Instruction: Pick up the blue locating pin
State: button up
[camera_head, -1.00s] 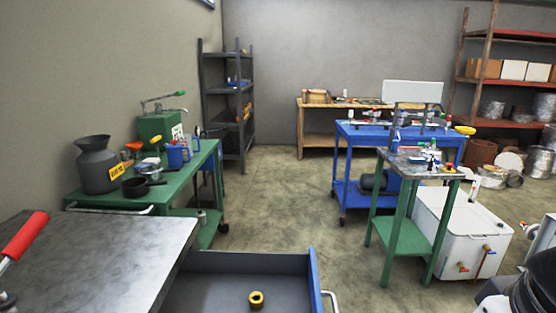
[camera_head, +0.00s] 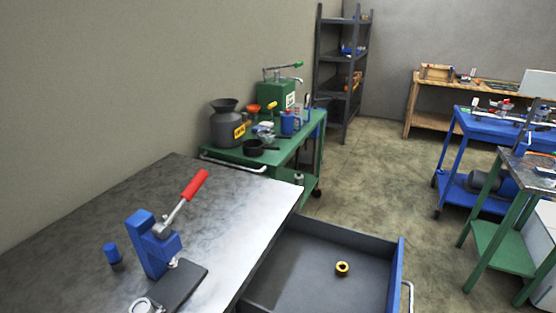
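A small blue pin with a dark lower part (camera_head: 113,256) stands upright on the grey metal bench top in the head view, and it looks like the blue locating pin. It is just left of a blue press-like fixture (camera_head: 152,245) with a red-handled lever (camera_head: 195,186). A dark plate (camera_head: 168,290) lies at the fixture's foot, with a round metal part (camera_head: 144,305) at the bottom edge of the picture. My gripper is not in view.
The metal bench (camera_head: 245,200) has free room behind the fixture. An open blue drawer (camera_head: 393,275) juts out right of it, holding a yellow ring (camera_head: 342,269). A green cart (camera_head: 235,154) with a jug and cans stands behind. Open floor (camera_head: 385,170) lies beyond.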

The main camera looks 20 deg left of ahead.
aim_at(111, 251)
jog(key=u, duration=1.9)
jog(key=i+l+u, duration=0.1)
jog(key=l+u, duration=0.2)
jog(key=i+l+u, duration=0.1)
jog(key=l+u, duration=0.25)
